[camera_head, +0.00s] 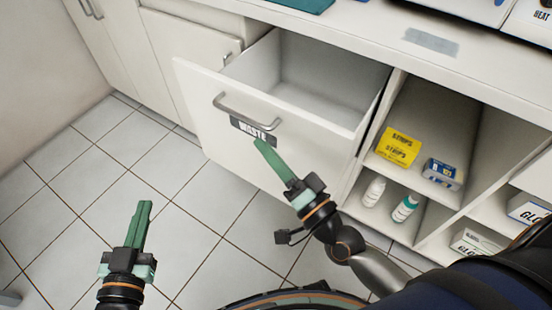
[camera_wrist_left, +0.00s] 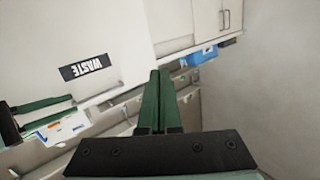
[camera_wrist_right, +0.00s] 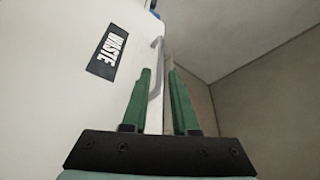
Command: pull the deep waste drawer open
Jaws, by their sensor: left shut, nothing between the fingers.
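The deep waste drawer (camera_head: 270,125) is pulled out of the cabinet, and its empty-looking inside shows in the head view. Its front carries a bar handle (camera_head: 245,112) and a black WASTE label (camera_head: 255,130). My right gripper (camera_head: 262,145) is just in front of the drawer front, its tips over the label's lower right and a little below the handle. My left gripper (camera_head: 145,205) is shut and empty above the floor, left of the drawer.
The open shelves right of the drawer hold a yellow strips box (camera_head: 398,147), a blue box (camera_head: 442,172) and two bottles (camera_head: 405,208). A worktop (camera_head: 370,40) runs above. The tiled floor (camera_head: 90,170) left of the drawer is clear.

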